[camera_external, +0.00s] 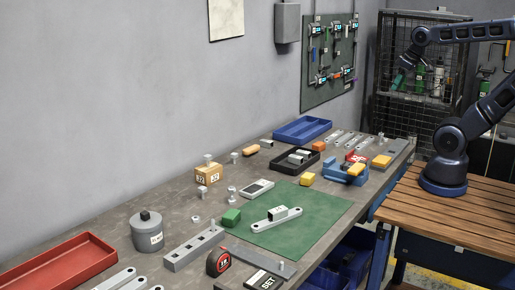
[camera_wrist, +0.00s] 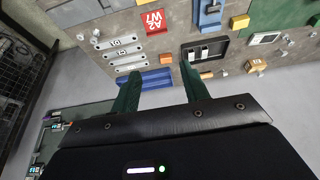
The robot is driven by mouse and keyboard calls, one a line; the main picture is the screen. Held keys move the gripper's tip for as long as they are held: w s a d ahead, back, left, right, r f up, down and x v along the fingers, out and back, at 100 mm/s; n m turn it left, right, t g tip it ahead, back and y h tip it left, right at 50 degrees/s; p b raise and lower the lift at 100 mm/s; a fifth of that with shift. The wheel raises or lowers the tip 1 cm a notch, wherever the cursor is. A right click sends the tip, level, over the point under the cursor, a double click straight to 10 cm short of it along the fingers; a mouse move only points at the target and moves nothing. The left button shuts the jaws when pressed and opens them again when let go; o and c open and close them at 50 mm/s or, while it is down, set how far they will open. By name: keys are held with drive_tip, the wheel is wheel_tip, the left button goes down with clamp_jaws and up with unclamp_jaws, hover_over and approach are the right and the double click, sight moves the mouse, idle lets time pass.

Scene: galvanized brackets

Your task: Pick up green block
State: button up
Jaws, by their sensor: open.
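The green block (camera_external: 231,216) sits on the grey workbench by the left edge of the green mat (camera_external: 318,232), in the external view. In the wrist view a small green piece at the right edge (camera_wrist: 314,20) looks like this block, partly cut off. My gripper (camera_external: 400,77) is raised high at the upper right in the external view, far from the block. In the wrist view its two dark green fingers (camera_wrist: 160,85) are apart with nothing between them.
A silver bracket (camera_external: 277,216) lies on the mat, right of the block. A tape measure (camera_external: 218,262), a slotted metal bar (camera_external: 194,248) and a white-faced device (camera_external: 257,188) are close to the block. A lidded grey canister (camera_external: 147,236) and red tray (camera_external: 60,268) stand left. A blue vise (camera_external: 343,174) stands farther back.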

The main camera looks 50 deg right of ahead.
idle(0.4)
drive_tip(key=o, duration=0.4)
drive_tip(key=shift+c, duration=0.2)
drive_tip(key=shift+w, duration=0.1)
drive_tip(key=w+a+r+n+g, duration=0.1)
drive_tip(key=w+a+r+n, duration=0.15)
drive_tip(key=w+a, duration=0.45)
drive_tip(key=w+a+r+n, duration=0.2)
drive_tip(key=w+a+n, duration=0.2)
drive_tip(key=w, duration=0.5)
drive_tip(key=w+a+f+n+g, duration=0.1)
drive_tip(key=w+a+f+n, duration=0.1)
drive_tip(key=w+a, duration=0.55)
drive_tip(key=w+a+f+n+g, duration=0.1)
drive_tip(key=w+a+n, duration=0.25)
drive_tip(key=a, duration=0.65)
drive_tip(key=n+g, duration=0.2)
drive_tip(key=n, duration=0.7)
hover_over(232, 212)
wheel_tip(232, 212, down, 24)
drive_tip(key=shift+f, duration=5.6)
